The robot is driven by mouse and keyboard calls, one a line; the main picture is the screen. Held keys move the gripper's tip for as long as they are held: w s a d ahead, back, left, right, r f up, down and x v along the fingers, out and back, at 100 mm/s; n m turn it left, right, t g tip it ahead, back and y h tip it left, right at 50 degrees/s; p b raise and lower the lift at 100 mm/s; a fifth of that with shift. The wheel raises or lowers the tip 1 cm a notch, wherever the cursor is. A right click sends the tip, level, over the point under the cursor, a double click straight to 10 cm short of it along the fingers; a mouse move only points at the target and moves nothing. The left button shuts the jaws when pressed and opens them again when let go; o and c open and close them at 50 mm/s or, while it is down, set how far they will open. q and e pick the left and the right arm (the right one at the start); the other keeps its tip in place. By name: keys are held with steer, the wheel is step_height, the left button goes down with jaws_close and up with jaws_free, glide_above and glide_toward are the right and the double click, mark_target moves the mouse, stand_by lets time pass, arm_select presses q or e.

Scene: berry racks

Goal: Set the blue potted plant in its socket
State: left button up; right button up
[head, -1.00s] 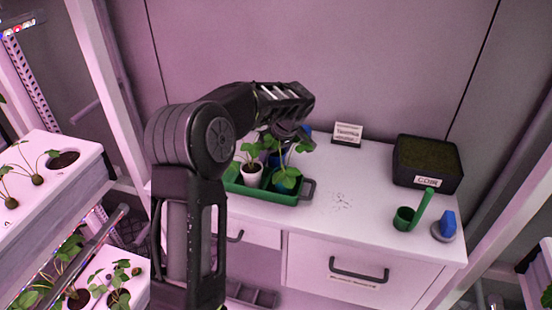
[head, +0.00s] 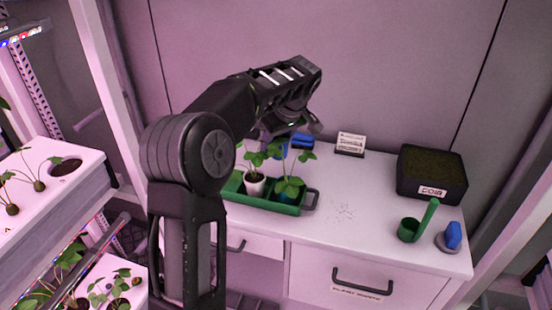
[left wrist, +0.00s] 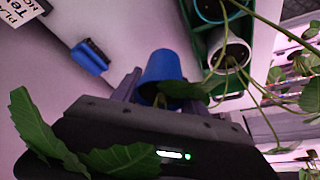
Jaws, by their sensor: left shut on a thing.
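My left gripper (head: 290,124) hangs above the back of the green tray on the bench. In the left wrist view the gripper (left wrist: 162,82) is shut on a blue pot (left wrist: 164,66), with green leaves close to the camera. In the head view the held pot is mostly hidden behind the gripper and leaves. The white left rack shelf (head: 100,190) has an empty round socket (head: 66,166) near its back corner. My right gripper is not in view.
The green tray (head: 262,203) holds a white pot (head: 255,186) and a teal pot (head: 287,196) with plants. A blue object (head: 302,141) and a small sign (head: 351,143) stand behind. A coir box (head: 432,174), green scoop (head: 410,230) and blue-topped item (head: 452,236) are at right.

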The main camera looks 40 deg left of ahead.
arm_select(q)
step_height(320, 180, up, 2)
steer(key=shift+r, duration=0.1)
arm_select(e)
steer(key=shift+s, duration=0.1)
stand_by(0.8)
